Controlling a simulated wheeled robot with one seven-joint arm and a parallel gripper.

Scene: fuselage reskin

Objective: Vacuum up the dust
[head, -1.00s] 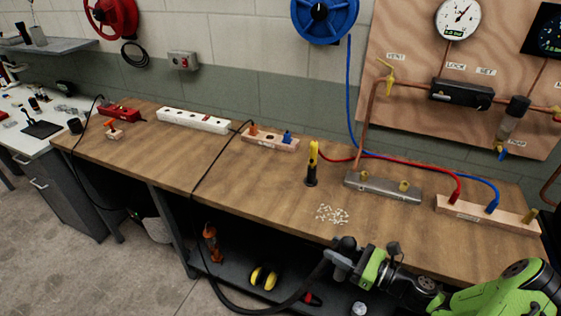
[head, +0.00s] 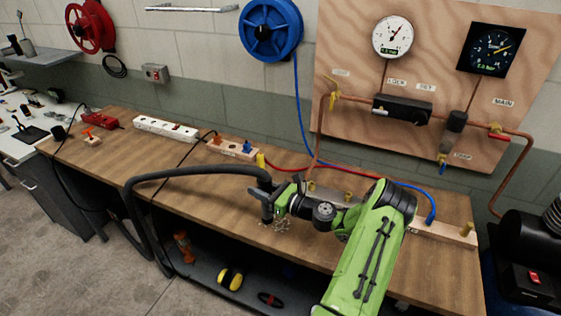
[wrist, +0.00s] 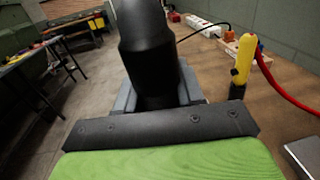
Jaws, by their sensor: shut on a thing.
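The dust is a scatter of pale bits (head: 284,225) on the wooden bench top (head: 150,190). My gripper (head: 268,198) is shut on a black vacuum hose nozzle (head: 267,212), which points down at the left edge of the bits. In the wrist view the black nozzle (wrist: 148,60) stands between my grey jaws (wrist: 125,98). The hose (head: 180,173) arcs left over the bench and down past its front edge. Part of the dust may be hidden behind the nozzle and arm. Whether the nozzle tip touches the bench I cannot tell.
A yellow-topped tool (head: 261,161) stands just behind the gripper; it also shows in the wrist view (wrist: 242,66). A red hose (head: 290,168) and a blue hose (head: 300,110) run behind. A white power strip (head: 165,129) lies at back left. The front left bench top is clear.

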